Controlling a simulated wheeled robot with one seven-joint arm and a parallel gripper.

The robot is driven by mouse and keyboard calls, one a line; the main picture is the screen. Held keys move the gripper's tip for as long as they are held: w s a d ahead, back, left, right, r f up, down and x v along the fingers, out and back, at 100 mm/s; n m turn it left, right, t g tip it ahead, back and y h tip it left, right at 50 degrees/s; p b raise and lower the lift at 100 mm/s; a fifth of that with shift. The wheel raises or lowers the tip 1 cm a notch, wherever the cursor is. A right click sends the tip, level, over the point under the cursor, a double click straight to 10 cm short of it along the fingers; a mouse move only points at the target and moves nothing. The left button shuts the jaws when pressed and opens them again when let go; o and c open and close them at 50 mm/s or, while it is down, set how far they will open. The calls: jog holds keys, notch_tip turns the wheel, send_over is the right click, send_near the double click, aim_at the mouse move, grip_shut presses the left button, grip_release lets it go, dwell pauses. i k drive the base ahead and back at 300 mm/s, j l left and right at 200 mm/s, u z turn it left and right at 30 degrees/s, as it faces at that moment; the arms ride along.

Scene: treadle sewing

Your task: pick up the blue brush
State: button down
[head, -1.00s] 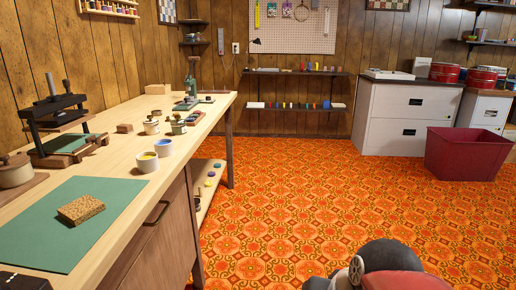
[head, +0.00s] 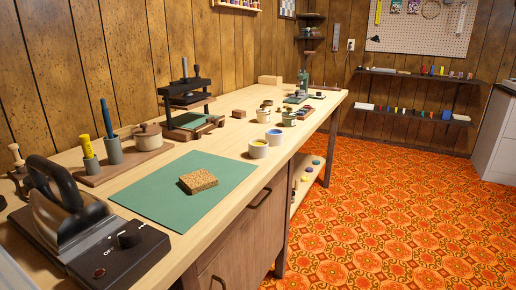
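A slim blue upright tool (head: 104,118), which looks like the blue brush, stands in a grey cup (head: 114,151) on a wooden base at the left of the workbench. Only its upper part shows; its lower end is hidden in the cup. A yellow one (head: 80,122) stands in another grey cup (head: 91,164) just to its left. My gripper is not in view.
A black iron-like device (head: 63,205) on a control box is at the front left. A green mat (head: 150,195) holds a cork-like block (head: 198,180). A lidded pot (head: 147,136) stands right of the cups, with a black press (head: 186,95) behind. Orange patterned floor (head: 370,220) is open at right.

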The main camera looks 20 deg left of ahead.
aim_at(105, 111)
jog(key=u, duration=2.05)
